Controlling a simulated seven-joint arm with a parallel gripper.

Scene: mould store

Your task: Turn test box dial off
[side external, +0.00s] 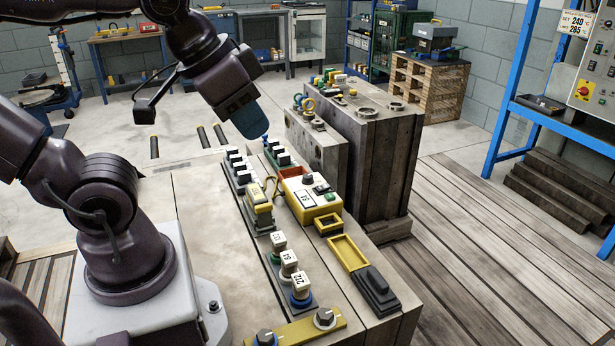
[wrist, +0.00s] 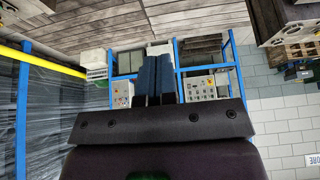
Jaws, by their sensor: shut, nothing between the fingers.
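The test box is most likely the yellow box (side external: 326,208) on the bench top in the side external view. It has a pale top panel with a white label, a black dial (side external: 308,179) and a green button. The dial's pointing is too small to tell. My gripper (side external: 254,130) is above and behind the box, to its left in the picture, apart from it. Its blue fingers are together and empty. They also show together in the wrist view (wrist: 156,82), where the box is out of view.
Black-and-white blocks (side external: 238,168) stand in rows left of the box. Several tagged knobs (side external: 289,262) stand in front of it. An empty yellow tray (side external: 347,253) and a black block (side external: 376,290) lie at the bench's right edge. Large grey moulds (side external: 372,165) stand behind.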

